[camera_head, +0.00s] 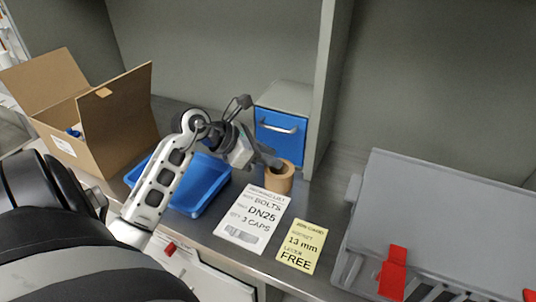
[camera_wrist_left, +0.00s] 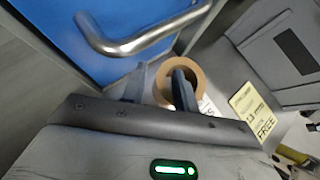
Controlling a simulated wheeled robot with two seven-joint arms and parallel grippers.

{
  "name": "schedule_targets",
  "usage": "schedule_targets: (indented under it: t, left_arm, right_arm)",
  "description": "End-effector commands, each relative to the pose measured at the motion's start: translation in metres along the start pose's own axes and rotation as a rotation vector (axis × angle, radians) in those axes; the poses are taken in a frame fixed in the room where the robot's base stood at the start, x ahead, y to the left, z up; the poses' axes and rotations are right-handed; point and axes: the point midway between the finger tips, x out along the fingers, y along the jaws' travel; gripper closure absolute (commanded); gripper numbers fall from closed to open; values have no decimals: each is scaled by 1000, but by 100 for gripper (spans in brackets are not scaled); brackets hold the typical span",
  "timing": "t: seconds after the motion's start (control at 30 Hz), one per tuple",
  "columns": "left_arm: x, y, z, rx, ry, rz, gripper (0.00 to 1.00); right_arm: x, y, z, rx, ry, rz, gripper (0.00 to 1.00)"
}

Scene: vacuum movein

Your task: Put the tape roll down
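The tape roll (camera_head: 279,183) is a tan ring with its hole facing up, in front of the blue drawer and just above the white card's top corner in the head view. I cannot tell whether it touches the counter. My left gripper (camera_head: 268,161) reaches it from the left. In the left wrist view, the tape roll (camera_wrist_left: 200,79) has its wall between the two fingers of my left gripper (camera_wrist_left: 163,84), one finger in the hole and one outside. My right gripper is not in view.
A blue tray (camera_head: 207,190) and an open cardboard box (camera_head: 122,122) lie left. A blue-fronted drawer unit (camera_head: 281,133) stands behind the roll. A white card (camera_head: 252,217) and yellow card (camera_head: 301,245) lie in front. A grey bin (camera_head: 440,215) with red clips fills the right.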

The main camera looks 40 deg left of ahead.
Motion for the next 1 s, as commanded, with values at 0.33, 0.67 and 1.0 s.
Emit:
schedule_targets:
  t: [0.33,0.67,1.0]
  left_arm:
    - [-3,0,5,-1,0,0,71]
    - [-62,0,1,4,5,3,71]
    - [-116,0,2,-1,2,1,65]
  right_arm:
    - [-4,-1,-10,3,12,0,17]
    - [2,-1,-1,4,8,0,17]
    - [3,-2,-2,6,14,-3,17]
